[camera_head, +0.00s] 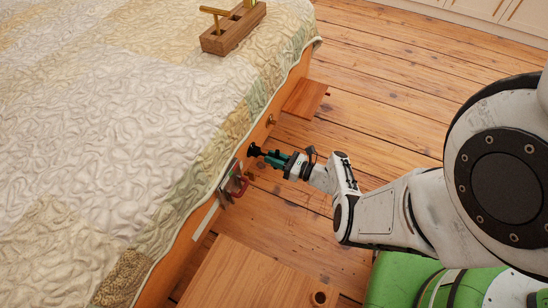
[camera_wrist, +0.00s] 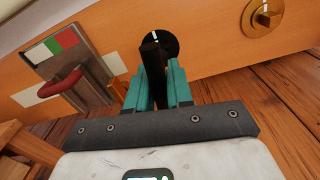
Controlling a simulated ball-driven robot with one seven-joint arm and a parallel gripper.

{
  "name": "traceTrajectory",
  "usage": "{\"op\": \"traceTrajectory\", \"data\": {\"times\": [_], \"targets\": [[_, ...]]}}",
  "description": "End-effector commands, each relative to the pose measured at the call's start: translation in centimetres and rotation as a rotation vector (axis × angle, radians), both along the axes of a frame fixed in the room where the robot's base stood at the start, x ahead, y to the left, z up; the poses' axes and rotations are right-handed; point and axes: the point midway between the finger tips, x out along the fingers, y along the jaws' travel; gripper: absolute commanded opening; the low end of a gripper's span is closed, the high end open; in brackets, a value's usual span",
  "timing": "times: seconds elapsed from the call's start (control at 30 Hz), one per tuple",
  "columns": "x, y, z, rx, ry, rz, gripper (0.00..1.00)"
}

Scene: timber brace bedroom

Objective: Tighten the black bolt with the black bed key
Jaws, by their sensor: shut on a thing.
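My gripper (camera_head: 272,158) is beside the bed's wooden side rail, its teal fingers shut on the black bed key. In the wrist view the black bed key (camera_wrist: 151,65) is a dark bar between the fingers (camera_wrist: 158,88), pointing toward the rail. Its far end meets a round black disc (camera_wrist: 163,39) at the rail, which appears to be the black bolt's head. In the head view this shows as a dark flared shape (camera_head: 254,149) by the rail. The key's tip and the bolt's centre are hidden, so I cannot tell whether they are fully engaged.
A brass bolt (camera_wrist: 267,17) sits farther along the rail. A metal plate with a red handle (camera_wrist: 64,86) and a green-red-white strip is mounted nearby. A wooden holder (camera_head: 238,30) with brass tools rests on the quilt.

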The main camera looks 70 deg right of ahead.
Motion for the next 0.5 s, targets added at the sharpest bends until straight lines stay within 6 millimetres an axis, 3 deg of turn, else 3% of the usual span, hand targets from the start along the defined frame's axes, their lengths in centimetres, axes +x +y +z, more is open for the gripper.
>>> {"op": "traceTrajectory", "data": {"times": [0.5], "targets": [[-0.53,0.16,-0.26,-0.094,0.01,0.0,0.0]]}}
